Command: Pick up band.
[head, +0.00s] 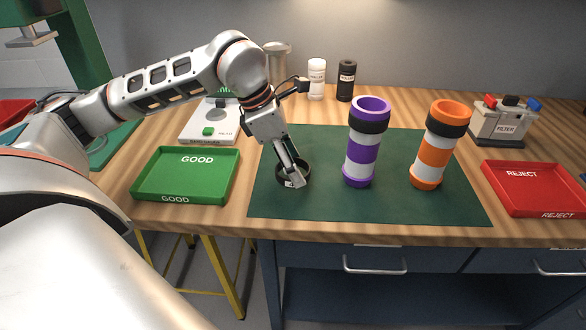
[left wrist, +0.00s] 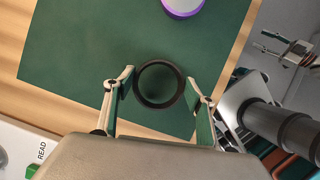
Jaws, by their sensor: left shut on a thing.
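The black band (left wrist: 159,104) is a dark ring, with the green mat showing through its middle. My left gripper (left wrist: 160,82) is shut on it, one finger on each side. In the head view the band (head: 280,179) is at the left part of the green mat (head: 325,205), partly hidden by my left gripper (head: 292,175). I cannot tell whether it touches the mat. A purple-and-white tube (head: 361,151) and an orange-and-white tube (head: 432,155) stand upright on the mat, each with a black ring near its top.
A green GOOD tray (head: 186,187) is left of the mat, and a red REJECT tray (head: 530,201) is right. A scale-like device (head: 207,132), white and black bottles (head: 317,78) and a FILTER box (head: 499,126) stand behind. The mat's front is clear.

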